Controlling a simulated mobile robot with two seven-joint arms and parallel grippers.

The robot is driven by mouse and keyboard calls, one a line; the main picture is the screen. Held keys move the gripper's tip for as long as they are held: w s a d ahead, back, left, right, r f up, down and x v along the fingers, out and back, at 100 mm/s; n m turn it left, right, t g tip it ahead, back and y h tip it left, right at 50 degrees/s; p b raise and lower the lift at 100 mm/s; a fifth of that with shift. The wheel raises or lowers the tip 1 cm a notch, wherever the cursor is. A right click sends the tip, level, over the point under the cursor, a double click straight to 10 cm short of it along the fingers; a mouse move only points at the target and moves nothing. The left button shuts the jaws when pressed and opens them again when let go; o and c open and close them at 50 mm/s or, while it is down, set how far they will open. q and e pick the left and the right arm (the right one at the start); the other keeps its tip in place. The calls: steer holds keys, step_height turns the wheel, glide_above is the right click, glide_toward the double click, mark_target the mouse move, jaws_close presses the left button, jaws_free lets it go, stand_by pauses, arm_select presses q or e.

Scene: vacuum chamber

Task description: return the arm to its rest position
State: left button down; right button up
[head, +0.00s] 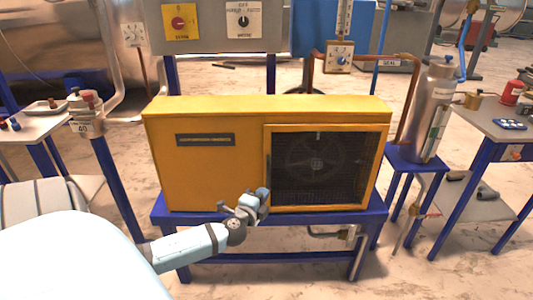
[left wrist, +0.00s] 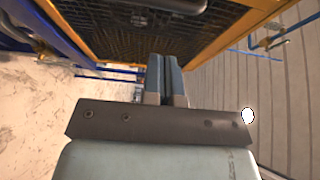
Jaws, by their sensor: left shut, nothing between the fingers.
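My left gripper (head: 262,196) is in front of the lower middle of a yellow cabinet, near the left edge of its dark mesh panel. In the left wrist view the two blue-grey fingers (left wrist: 165,62) lie together, with nothing between them. The mesh panel of the cabinet fills the top of that view, ahead of the fingertips. Whether the fingers touch the cabinet cannot be told. My left arm (head: 190,243) reaches in from the lower left. My right gripper does not show in either view.
The yellow cabinet (head: 215,112) stands on a blue frame (head: 230,223). A metal cylinder (head: 430,105) stands at the right on a blue stand. Side tables (head: 500,122) stand at the far right and left. A grey control panel (head: 212,30) is behind. Floor shows in front.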

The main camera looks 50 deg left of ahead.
arm_select(q)
steer(key=v, duration=0.6)
steer(key=shift+a, duration=0.3)
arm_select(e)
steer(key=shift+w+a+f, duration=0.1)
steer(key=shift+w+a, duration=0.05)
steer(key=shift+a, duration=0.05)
arm_select(q)
steer(key=shift+s+f, duration=0.1)
steer(key=shift+s, duration=0.05)
